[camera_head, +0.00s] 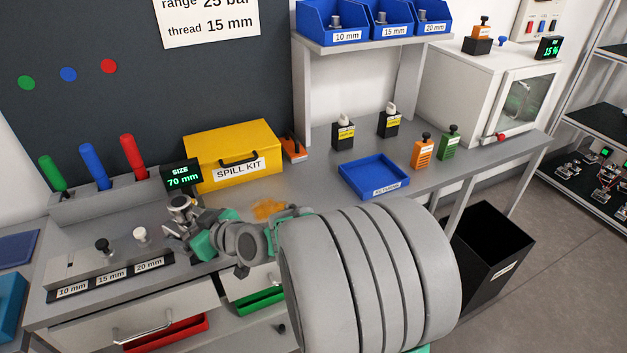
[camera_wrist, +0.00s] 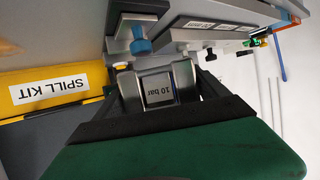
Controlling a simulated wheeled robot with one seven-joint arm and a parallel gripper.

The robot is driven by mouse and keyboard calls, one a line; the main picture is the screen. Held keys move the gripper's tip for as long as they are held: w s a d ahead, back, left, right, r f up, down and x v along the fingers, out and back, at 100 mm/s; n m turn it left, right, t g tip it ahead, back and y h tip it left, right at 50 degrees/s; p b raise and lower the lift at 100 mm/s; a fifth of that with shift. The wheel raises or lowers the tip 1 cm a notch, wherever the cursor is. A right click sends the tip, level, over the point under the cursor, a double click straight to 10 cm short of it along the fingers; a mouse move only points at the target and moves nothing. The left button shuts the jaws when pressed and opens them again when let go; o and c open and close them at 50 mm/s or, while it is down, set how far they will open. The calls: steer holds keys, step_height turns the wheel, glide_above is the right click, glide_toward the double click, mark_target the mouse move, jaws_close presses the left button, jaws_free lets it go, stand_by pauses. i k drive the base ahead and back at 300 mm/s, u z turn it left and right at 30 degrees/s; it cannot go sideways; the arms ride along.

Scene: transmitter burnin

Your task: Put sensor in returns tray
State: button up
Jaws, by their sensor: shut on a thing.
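My gripper (camera_head: 180,216) is over the left part of the workbench, near the labelled rack and the size display. It is shut on a metallic sensor (camera_head: 180,202). In the wrist view the sensor (camera_wrist: 161,91) sits between the fingers, with a label reading "10 bar". The returns tray (camera_head: 375,192) is a shallow blue tray with a white label on its front. It lies on the bench to the right of my gripper, apart from it, and looks empty. My arm hides part of the bench's front between them.
A yellow spill kit (camera_head: 232,153) and the size display (camera_head: 181,175) stand behind my gripper. The rack (camera_head: 110,275) is in front and to the left. Black-and-white (camera_head: 343,133), orange (camera_head: 423,152) and green (camera_head: 449,143) items stand around the tray. A white chamber (camera_head: 470,85) is at right.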

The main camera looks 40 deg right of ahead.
mark_target(372, 176)
steer(key=u, duration=1.8)
steer(key=k, duration=0.95)
steer(key=z, duration=1.85)
steer(key=i, duration=0.5)
